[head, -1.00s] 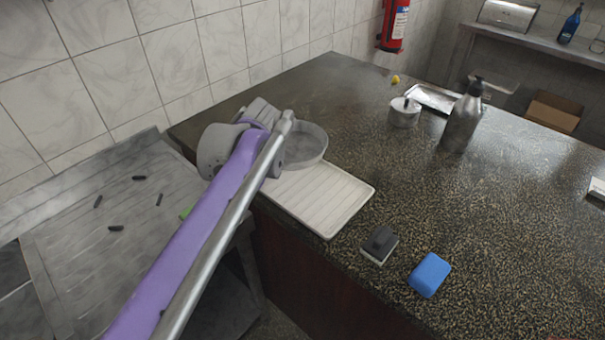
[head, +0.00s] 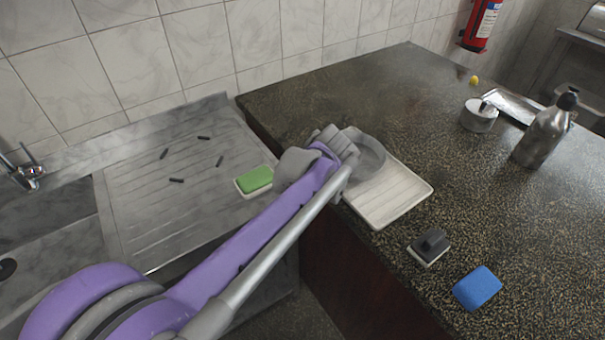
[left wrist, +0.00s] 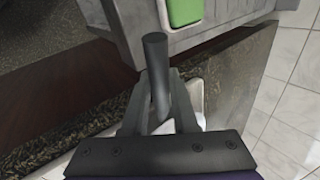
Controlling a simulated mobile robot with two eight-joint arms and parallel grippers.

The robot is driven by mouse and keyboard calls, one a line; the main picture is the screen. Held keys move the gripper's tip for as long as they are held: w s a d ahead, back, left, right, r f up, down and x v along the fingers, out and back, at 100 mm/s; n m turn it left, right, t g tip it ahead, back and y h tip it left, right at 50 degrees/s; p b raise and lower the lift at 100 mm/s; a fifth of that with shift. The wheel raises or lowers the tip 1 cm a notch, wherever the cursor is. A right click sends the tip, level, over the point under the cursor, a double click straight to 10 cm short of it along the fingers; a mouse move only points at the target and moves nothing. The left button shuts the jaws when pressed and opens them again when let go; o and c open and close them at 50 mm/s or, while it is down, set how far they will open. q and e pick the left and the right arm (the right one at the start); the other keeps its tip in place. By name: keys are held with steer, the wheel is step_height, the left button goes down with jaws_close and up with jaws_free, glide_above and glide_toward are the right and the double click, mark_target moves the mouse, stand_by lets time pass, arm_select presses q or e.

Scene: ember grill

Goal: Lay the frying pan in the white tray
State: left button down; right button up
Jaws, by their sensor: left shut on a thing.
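The grey frying pan (head: 369,157) is at the back-left end of the white tray (head: 403,196) in the head view, partly hidden by my left wrist. I cannot tell whether it touches the tray or hangs just above it. My left gripper (left wrist: 160,108) is shut on the pan's dark round handle (left wrist: 156,62) in the left wrist view. In the head view my own arm hides the jaws and handle. A small part of the white tray shows behind the fingers in the left wrist view. My right gripper is not in view.
A dark-handled scrubber (head: 430,246) and a blue sponge (head: 478,288) lie in front of the tray. A metal pot (head: 479,117) and a bottle (head: 545,133) stand at the right. A green sponge (head: 256,179) lies on the drainboard (head: 150,215). The counter's middle is clear.

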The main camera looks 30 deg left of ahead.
arm_select(q)
steer(key=c, duration=0.7)
jaws_free()
steer(key=p+v, duration=0.1)
steer(key=v, duration=1.1)
steer(key=s+d+f+n+t+h, duration=0.1)
steer(key=s+d+f+n+h, duration=0.2)
steer(key=s+f, duration=0.5)
steer(key=s+d+f+n+h, duration=0.2)
steer(key=s+d+f, duration=0.3)
steer(key=s+f, duration=0.4)
steer(key=shift+s+f+n+t+h, duration=0.15)
steer(key=shift+f+n+t+h, duration=0.25)
steer(key=shift+f, duration=0.05)
steer(key=shift+s+d, duration=0.1)
